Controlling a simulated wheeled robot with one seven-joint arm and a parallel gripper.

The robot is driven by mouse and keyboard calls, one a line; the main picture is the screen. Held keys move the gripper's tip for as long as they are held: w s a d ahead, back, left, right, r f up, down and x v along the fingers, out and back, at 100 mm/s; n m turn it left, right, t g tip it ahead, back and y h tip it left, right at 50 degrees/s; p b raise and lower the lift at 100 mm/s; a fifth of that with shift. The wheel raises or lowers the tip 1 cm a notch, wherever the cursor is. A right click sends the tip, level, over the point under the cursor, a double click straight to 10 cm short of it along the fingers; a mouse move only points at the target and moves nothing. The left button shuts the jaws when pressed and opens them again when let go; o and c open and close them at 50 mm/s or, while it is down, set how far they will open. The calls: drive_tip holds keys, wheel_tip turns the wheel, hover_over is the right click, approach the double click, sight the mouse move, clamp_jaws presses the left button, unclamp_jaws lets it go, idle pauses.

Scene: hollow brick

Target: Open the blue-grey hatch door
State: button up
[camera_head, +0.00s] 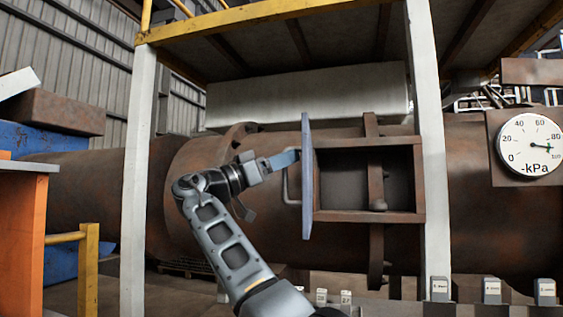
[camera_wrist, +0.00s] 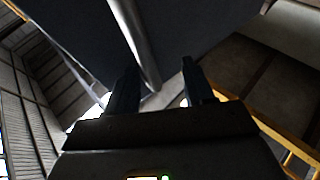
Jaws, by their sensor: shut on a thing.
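The blue-grey hatch door (camera_head: 307,205) stands swung out from its rusty square frame (camera_head: 368,216), seen nearly edge-on in the head view. The opening beside it is uncovered and dark inside. A grey bar handle (camera_head: 287,192) sits on the door's left face. My gripper (camera_head: 290,157) is at the upper part of this handle, shut on it. In the wrist view, the handle (camera_wrist: 134,40) runs down between the two dark fingers of my gripper (camera_wrist: 158,78). The door (camera_wrist: 75,30) shows there as a dark panel. The exact finger contact is too dark to see.
A large rusty pipe (camera_head: 480,220) carries the hatch. White posts (camera_head: 138,180) stand on both sides, under a yellow-edged platform (camera_head: 270,20). A pressure gauge (camera_head: 528,145) is at the right. An orange block (camera_head: 20,225) and yellow rail (camera_head: 88,260) are at the left.

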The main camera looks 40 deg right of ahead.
drive_tip(key=v, duration=0.7)
drive_tip(key=shift+a+f, duration=0.2)
drive_tip(key=shift+a, duration=0.15)
drive_tip(key=shift+w, duration=0.1)
idle(0.4)
